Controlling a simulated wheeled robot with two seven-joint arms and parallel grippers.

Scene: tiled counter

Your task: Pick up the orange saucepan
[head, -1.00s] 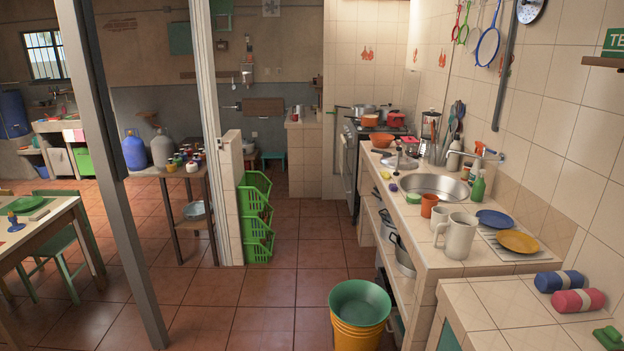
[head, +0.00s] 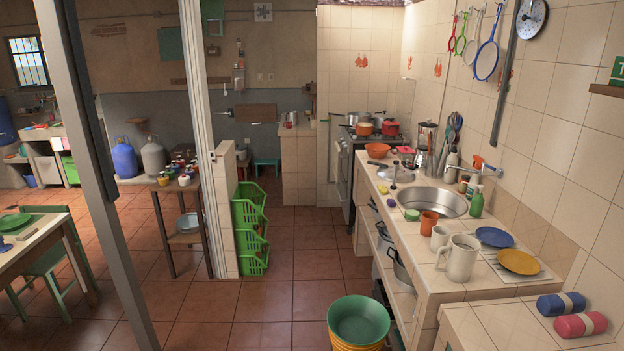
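A small orange pot (head: 364,129), which looks like the orange saucepan, sits on the stove at the back of the counter run in the head view. It is small and far off, and I cannot make out its handle clearly. A red pot (head: 390,128) stands right beside it. An orange bowl (head: 378,151) is nearer, on the tiled counter. Neither of my grippers is in view.
The tiled counter (head: 405,290) runs along the right with a sink (head: 432,202), a pitcher (head: 459,258) and plates. A green bucket (head: 358,320) stands on the floor beside it. Green crates (head: 250,235) stand left of the clear floor aisle. A grey post (head: 105,190) stands at left.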

